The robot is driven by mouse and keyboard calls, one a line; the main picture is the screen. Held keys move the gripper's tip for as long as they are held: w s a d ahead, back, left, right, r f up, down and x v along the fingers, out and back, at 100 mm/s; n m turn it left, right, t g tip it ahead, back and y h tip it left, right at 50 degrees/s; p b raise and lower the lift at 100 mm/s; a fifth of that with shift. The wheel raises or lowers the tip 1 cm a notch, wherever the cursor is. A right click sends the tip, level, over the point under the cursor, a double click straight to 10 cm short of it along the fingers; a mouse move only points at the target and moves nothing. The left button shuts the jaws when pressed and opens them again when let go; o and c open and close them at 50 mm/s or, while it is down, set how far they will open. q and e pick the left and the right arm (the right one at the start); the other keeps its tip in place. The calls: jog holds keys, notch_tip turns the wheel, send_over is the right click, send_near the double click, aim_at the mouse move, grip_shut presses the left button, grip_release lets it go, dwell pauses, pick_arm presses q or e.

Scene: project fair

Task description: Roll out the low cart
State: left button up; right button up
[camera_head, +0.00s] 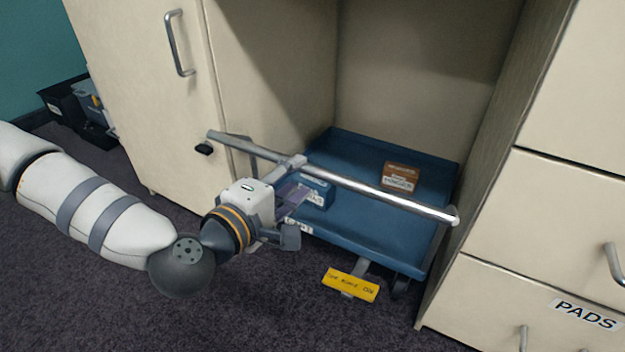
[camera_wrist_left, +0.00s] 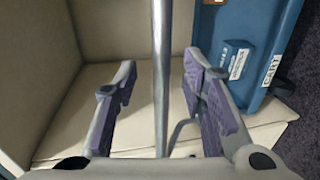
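The low cart (camera_head: 385,245) is a blue, shallow tray on casters, standing in the open bay of the cabinet. Its silver handle bar (camera_head: 385,192) runs across the front, above the tray. My left gripper (camera_head: 293,192) is at the left half of the bar. In the left wrist view the bar (camera_wrist_left: 161,60) passes between the spread purple-padded fingers, with gaps on both sides. The blue cart (camera_wrist_left: 282,30) also shows at the right of that view. My right gripper is not in view.
A brown box (camera_head: 401,175) and a blue box (camera_head: 316,190) sit in the cart. A yellow pedal (camera_head: 350,285) sticks out low at its front. Cabinet walls flank the cart. A drawer unit labelled PADS (camera_head: 585,313) stands right. Carpet (camera_head: 240,310) in front is clear.

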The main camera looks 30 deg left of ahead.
aim_at(306, 171)
pick_arm(q)
jog(key=w, duration=0.2)
jog(key=w+f+b, duration=0.1)
jog(key=w, duration=0.2)
jog(key=shift+w+d+f, duration=0.1)
jog(key=shift+w+d, duration=0.05)
jog(key=shift+w, duration=0.05)
grip_shut()
jog(key=shift+s, duration=0.1)
